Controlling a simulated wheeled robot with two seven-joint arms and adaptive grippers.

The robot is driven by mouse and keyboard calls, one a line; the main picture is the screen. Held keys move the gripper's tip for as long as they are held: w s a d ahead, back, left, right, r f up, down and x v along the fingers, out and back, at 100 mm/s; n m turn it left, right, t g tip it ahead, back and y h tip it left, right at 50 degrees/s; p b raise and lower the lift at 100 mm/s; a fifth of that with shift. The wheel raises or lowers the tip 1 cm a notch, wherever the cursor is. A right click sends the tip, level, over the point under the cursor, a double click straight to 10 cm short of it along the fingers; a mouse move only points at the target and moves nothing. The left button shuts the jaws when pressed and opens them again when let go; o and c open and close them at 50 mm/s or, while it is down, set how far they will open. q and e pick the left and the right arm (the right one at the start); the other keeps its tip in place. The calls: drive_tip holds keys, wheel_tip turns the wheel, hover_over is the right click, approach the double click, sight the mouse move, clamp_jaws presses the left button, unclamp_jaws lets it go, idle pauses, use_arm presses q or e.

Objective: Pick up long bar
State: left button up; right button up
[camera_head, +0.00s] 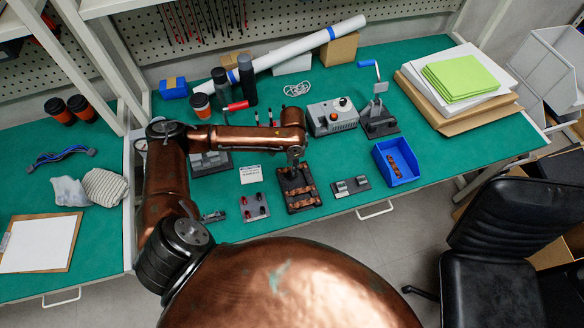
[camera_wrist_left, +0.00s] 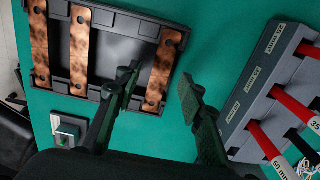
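A black tray (camera_head: 292,196) lies on the green bench, below my left gripper (camera_head: 294,161). It also shows in the left wrist view (camera_wrist_left: 118,45) with three flat copper bars, each with holes: a left bar (camera_wrist_left: 40,45), a middle bar (camera_wrist_left: 79,50) and a right bar (camera_wrist_left: 163,68). I cannot tell which of them the task calls long. My left gripper (camera_wrist_left: 160,82) is open and empty. One fingertip is over the tray's gap and the other is beyond the tray's right edge, with the right bar between them in the picture. My right gripper is not in view.
A grey cable block (camera_head: 255,208) with red and black leads stands left of the tray; it is near the right finger in the wrist view (camera_wrist_left: 265,95). A small fixture (camera_head: 350,187) and a blue bin (camera_head: 382,165) with copper pieces are right. A grey machine (camera_head: 333,118) is behind.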

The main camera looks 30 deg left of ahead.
use_arm(q)
drive_tip(key=shift+f, duration=0.1)
idle(0.3)
drive_tip(key=shift+c, duration=0.4)
clamp_jaws()
